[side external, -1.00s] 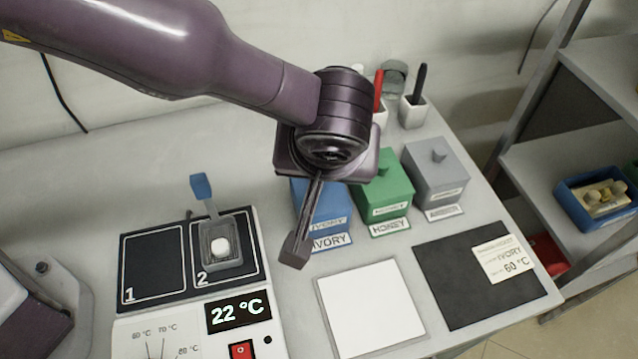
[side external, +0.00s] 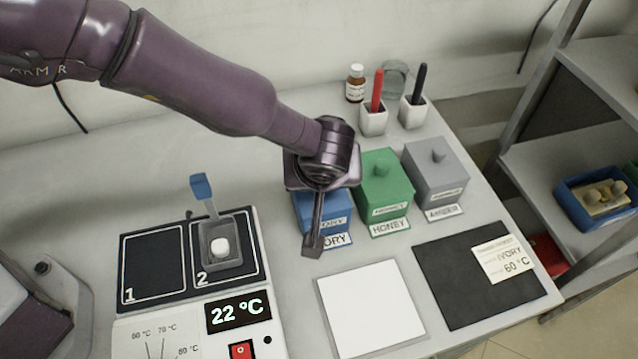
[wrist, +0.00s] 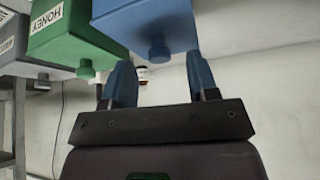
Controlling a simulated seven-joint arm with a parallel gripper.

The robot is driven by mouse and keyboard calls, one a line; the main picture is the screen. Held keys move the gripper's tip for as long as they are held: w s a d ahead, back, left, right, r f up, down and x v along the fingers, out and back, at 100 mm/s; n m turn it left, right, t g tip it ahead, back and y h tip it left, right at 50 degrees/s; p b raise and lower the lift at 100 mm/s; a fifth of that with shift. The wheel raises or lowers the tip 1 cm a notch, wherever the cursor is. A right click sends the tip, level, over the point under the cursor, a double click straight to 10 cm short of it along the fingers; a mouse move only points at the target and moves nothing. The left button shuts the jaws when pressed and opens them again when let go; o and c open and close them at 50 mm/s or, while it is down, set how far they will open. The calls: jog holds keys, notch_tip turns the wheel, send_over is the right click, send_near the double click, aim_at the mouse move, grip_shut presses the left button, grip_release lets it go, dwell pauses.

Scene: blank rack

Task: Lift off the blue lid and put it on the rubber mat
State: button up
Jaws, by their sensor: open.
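The blue box labelled IVORY (side external: 309,208) stands at the left of a row of three lidded boxes, its top largely hidden by my gripper (side external: 314,244) in the side view. In the wrist view, the blue lid (wrist: 150,25) has a round blue knob (wrist: 158,50). My gripper (wrist: 160,72) is open and empty, its two fingers apart, with the knob showing between and just beyond the fingertips. I cannot tell whether they touch anything. The dark mat (side external: 445,290) lies at the front right with an IVORY 60 °C card on it.
The green HONEY box (side external: 384,185) and a grey box (side external: 436,175) stand close on the right. A white square (side external: 370,310) lies left of the mat. A heater reading 22 °C (side external: 238,313) is at the left. Two pen cups (side external: 373,122) and a bottle (side external: 355,85) stand behind.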

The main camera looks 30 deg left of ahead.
jog(key=shift+x, duration=1)
jog(key=shift+c, duration=0.3)
jog(key=c, duration=0.9)
jog(key=shift+c, duration=0.2)
jog(key=shift+r, duration=0.1)
